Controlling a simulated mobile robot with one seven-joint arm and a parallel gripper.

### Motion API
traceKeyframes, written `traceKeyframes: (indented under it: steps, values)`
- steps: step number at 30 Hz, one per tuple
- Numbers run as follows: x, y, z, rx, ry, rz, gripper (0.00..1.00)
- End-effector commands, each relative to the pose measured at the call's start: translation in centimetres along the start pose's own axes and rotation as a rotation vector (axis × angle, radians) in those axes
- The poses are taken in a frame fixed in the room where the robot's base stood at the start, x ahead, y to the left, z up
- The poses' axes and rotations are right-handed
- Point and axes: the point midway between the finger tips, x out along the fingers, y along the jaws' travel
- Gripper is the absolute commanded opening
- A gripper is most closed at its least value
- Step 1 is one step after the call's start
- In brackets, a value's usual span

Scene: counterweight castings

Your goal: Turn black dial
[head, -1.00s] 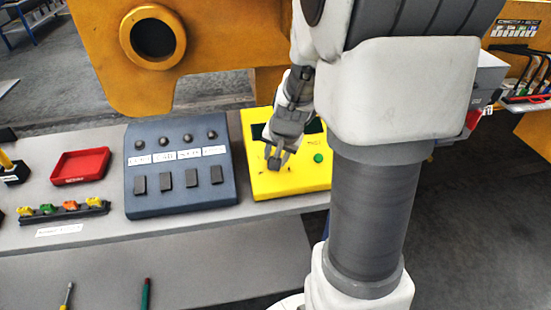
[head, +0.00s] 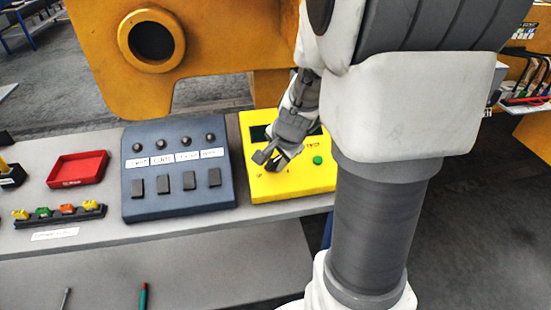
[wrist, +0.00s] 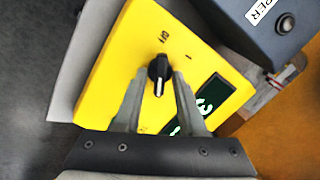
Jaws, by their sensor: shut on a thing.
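The black dial (wrist: 158,68) sits on the yellow panel (wrist: 110,70), with a white pointer line toward the bottom of the wrist view. "OFF" and another mark are printed beside it. My gripper (wrist: 159,74) is shut on the dial, one finger on each side of it. In the head view my gripper (head: 271,160) is down on the yellow panel (head: 312,185) and largely hides the dial. A green button (head: 318,160) is to the right of my gripper. A dark display (wrist: 212,92) with green digits shows in the wrist view.
A blue-grey control box (head: 180,205) with several knobs and black switches stands just left of the yellow panel. A red tray (head: 78,168) and a rack of coloured pieces (head: 60,216) lie further left. A large orange casting (head: 200,45) stands behind the bench.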

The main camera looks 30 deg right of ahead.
Motion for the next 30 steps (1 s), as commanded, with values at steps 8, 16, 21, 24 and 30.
traceKeyframes:
  steps: [8, 16, 21, 24, 30]
  values:
    - [0.0, 0.0, 0.0, 0.0, 0.001, -0.001, 0.0]
    - [0.0, 0.0, 0.0, 0.0, 0.001, -0.001, 0.47]
    - [-0.7, -0.1, 0.0, -0.001, 0.001, -0.002, 0.47]
    - [-2.1, -0.2, -0.1, -0.001, 0.002, -0.003, 0.47]
    - [-6.5, -0.3, -0.1, -0.002, 0.003, -0.005, 0.47]
